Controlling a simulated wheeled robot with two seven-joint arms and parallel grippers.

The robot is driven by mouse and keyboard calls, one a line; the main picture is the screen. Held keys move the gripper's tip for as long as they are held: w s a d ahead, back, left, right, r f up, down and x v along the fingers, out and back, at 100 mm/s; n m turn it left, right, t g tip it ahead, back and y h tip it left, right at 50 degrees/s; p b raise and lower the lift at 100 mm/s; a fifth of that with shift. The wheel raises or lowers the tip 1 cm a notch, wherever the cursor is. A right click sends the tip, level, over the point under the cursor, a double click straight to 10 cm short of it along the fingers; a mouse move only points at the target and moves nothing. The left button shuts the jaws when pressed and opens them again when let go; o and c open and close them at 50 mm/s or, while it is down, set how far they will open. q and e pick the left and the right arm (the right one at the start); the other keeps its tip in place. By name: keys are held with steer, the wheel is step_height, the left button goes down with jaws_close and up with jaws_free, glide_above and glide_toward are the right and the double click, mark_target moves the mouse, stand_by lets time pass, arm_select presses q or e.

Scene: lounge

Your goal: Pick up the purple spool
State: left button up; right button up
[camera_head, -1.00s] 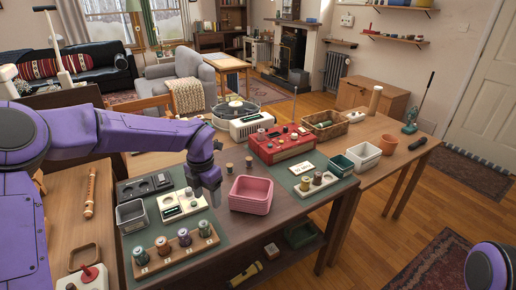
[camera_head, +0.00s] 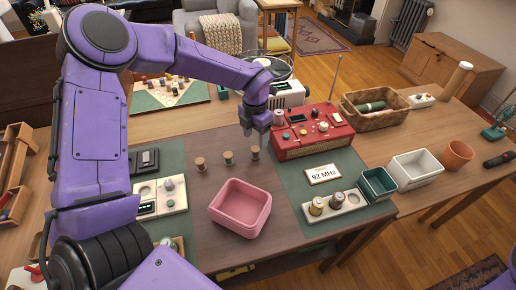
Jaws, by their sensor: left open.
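I cannot clearly pick out a purple spool in this view. A pale pinkish spool (camera_head: 278,117) stands at the left end of the red radio (camera_head: 313,141), but its colour is too small to judge. My left gripper (camera_head: 256,131) is open and empty, pointing down just left of the radio. It appears above or behind a small wooden spool (camera_head: 254,153); two similar spools (camera_head: 228,158) (camera_head: 200,164) stand to its left. The spool rack (camera_head: 183,249) at the front left is mostly hidden by my left arm. My right gripper is out of view.
A pink bin (camera_head: 240,207) stands on the table in front of the wooden spools. A holder with two spools (camera_head: 333,205), a "92 MHz" card (camera_head: 323,174), a green bin (camera_head: 377,184) and a white bin (camera_head: 416,170) are to the right. A wicker basket (camera_head: 376,108) is behind.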

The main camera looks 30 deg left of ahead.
mark_target(255, 148)
arm_select(q)
steer(key=shift+s+f, duration=0.15)
steer(key=shift+f, duration=0.3)
steer(key=f, duration=0.2)
steer(key=f+p, duration=0.1)
steer(key=f, duration=0.1)
steer(key=shift+w+f, duration=0.2)
steer(key=shift+f, duration=0.15)
steer(key=shift+s+f, duration=0.1)
steer(key=shift+f, duration=0.3)
steer(key=c, duration=1.1)
steer(key=shift+r, duration=0.1)
